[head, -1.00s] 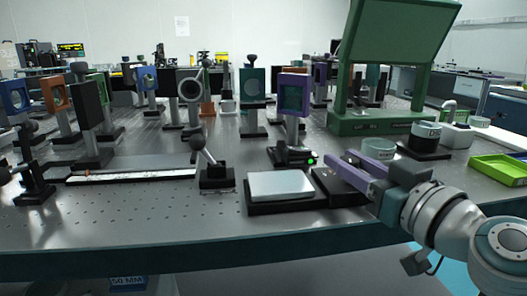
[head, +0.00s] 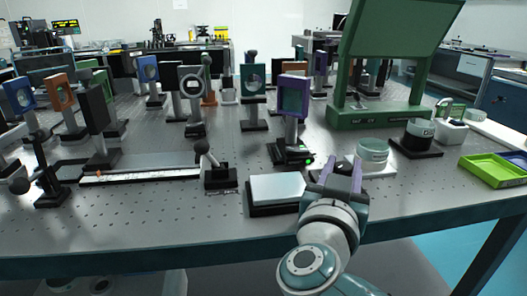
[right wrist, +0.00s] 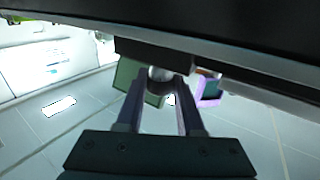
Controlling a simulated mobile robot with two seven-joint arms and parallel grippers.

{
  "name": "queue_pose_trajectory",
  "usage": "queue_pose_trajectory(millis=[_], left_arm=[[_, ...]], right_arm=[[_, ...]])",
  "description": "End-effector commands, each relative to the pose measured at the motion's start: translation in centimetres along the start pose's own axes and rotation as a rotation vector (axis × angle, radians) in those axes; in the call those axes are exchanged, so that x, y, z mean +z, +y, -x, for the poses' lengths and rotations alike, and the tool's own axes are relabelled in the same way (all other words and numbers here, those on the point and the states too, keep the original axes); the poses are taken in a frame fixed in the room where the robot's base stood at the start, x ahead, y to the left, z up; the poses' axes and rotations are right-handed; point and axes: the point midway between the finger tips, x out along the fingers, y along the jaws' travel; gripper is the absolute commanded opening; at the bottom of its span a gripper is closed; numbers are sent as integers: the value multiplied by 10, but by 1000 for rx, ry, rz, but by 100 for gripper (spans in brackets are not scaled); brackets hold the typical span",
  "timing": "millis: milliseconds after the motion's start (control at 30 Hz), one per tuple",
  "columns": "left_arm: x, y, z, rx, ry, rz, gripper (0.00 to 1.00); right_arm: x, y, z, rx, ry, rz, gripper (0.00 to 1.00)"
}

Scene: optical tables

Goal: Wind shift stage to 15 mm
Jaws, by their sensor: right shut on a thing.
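In the right wrist view my right gripper (right wrist: 160,100) is shut on a small round silver knob (right wrist: 160,74) under a dark block (right wrist: 190,57). In the head view the same gripper (head: 341,172) points away from me, just right of a low black stage with a pale top plate (head: 277,188). The wrist and hand hide the knob there. I cannot tell which body the knob belongs to, and no scale or reading is legible. My left gripper is in neither view.
A purple-framed optic (head: 293,97) stands behind on a base with a green light. A round dish (head: 372,152) is close beyond the gripper. A green stand (head: 380,115) and green tray (head: 494,170) are to the right. The table's front strip is clear.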

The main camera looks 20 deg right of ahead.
Motion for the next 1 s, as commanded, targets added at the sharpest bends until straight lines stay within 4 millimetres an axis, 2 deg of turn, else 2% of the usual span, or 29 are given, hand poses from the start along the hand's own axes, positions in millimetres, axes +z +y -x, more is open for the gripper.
queue_pose_trajectory(millis=[300, 833, 867, 1000], left_arm=[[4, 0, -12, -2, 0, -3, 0], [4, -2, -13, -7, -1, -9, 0], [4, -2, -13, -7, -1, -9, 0], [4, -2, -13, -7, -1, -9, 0]], right_arm=[[1, -1, 0, 116, 1, -2, 0], [0, 0, -1, 138, 1, -1, 0], [0, 0, -1, 138, 1, -1, 39], [0, 0, -1, 138, 1, -1, 55]])
